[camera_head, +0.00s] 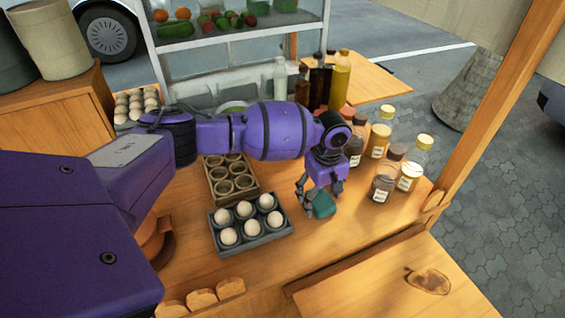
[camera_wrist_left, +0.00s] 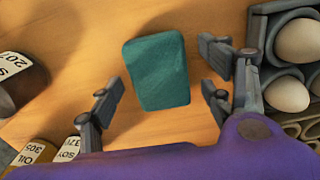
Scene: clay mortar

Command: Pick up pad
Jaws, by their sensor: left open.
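The pad is a small green-teal block (camera_head: 324,204) lying on the wooden table, right of the grey egg tray. In the left wrist view the pad (camera_wrist_left: 157,71) shows whole, flat on the wood. My left gripper (camera_head: 312,209) is open and points down right above the pad in the head view. In the left wrist view its fingers (camera_wrist_left: 160,100) stand apart on either side of the pad's near end, with gaps to it. Nothing is held. My right gripper is not in view.
The grey egg tray (camera_head: 267,239) with several eggs sits close left of the pad. An empty tray (camera_head: 232,177) lies behind it. Several jars (camera_head: 384,180) and bottles (camera_head: 340,80) stand to the right and back. The table front is mostly clear.

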